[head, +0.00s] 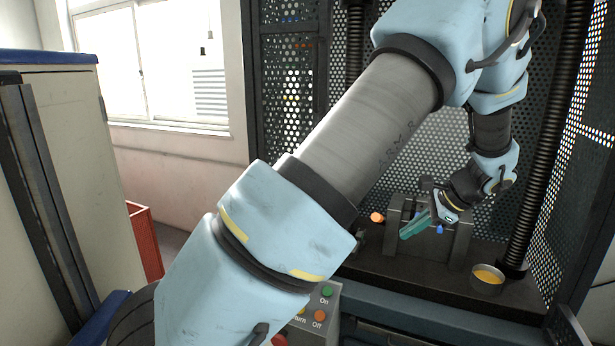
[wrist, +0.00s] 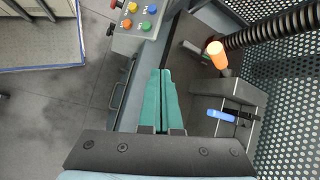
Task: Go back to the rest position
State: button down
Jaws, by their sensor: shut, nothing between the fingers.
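My gripper (head: 415,226) has green fingers and sits at the end of my blue and grey arm, inside the tensile frame in front of a dark grey fixture (head: 462,235). In the wrist view the green fingers (wrist: 161,84) lie side by side, shut, with nothing held. An orange-tipped handle (wrist: 217,54) and a blue-tipped handle (wrist: 222,115) stand to the right of the fingers in the wrist view. My arm crosses the middle of the head view and hides part of the frame.
Perforated guard panels (head: 290,90) and a threaded column (head: 548,130) enclose the space. A round tin with yellow contents (head: 487,279) stands on the frame base at right. A button box (wrist: 137,19) is at the front. A red crate (head: 146,240) and a cabinet (head: 80,150) stand left.

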jog(key=s+a+n+g+h+b, duration=0.1)
jog(key=s+a+n, duration=0.3)
jog(key=a, duration=0.6)
jog(key=s+a+f+n+g+h+b, duration=0.1)
jog(key=s+a+n+h+b, duration=0.1)
jog(key=a+n, duration=0.6)
jog(key=s+a+f+n+g+h+b, duration=0.1)
jog(key=s+a+n, duration=0.4)
jog(key=a, duration=0.7)
jog(key=shift+s+a+f+n+h, duration=0.25)
jog(key=shift+s+a+n+h, duration=0.2)
jog(key=shift+h, duration=0.45)
